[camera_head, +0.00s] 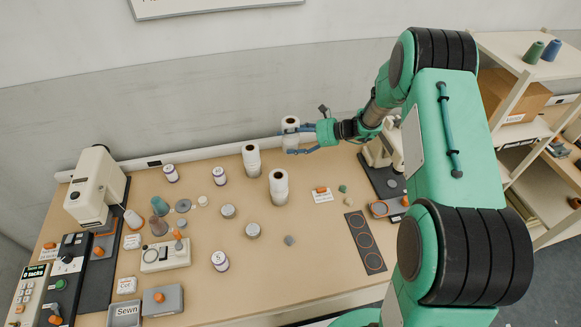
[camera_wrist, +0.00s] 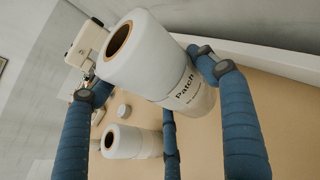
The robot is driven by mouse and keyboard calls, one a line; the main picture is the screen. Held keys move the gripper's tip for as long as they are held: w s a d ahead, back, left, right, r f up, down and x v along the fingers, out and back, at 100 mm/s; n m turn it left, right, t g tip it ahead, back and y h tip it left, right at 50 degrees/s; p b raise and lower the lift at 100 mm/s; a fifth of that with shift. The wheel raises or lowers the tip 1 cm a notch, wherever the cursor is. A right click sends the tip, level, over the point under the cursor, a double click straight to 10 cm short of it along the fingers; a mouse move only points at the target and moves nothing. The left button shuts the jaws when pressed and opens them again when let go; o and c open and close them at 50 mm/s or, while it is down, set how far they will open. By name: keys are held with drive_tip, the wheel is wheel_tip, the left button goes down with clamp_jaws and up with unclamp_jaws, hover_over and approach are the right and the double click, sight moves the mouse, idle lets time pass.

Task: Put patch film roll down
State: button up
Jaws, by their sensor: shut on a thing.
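The white patch film roll (camera_head: 290,124) is in my gripper (camera_head: 297,140) near the back edge of the table. In the wrist view the roll (camera_wrist: 150,55) shows its hollow brown core and the word "Patch" on its side. My gripper's blue fingers (camera_wrist: 150,88) are closed around it from both sides. The roll looks roughly upright in the head view. Fingers cover its lower part, and I cannot tell whether its base is clear of the table (camera_head: 320,265).
Two similar white rolls stand to the left, one behind (camera_head: 251,163) and one in front (camera_head: 278,189). A small card with an orange piece (camera_head: 321,195) and a dark strip with ring marks (camera_head: 365,242) lie to the right. Small jars and a cream machine (camera_head: 95,185) fill the left.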

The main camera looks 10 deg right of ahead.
drive_tip(key=shift+f, duration=0.1)
idle(0.3)
drive_tip(key=shift+f+b, duration=0.55)
drive_tip(key=shift+f, duration=2.5)
drive_tip(key=shift+f+b, duration=0.4)
drive_tip(key=shift+f, duration=1.45)
drive_tip(key=shift+f, duration=0.1)
drive_tip(key=o, duration=1.5)
drive_tip(key=shift+f, duration=0.1)
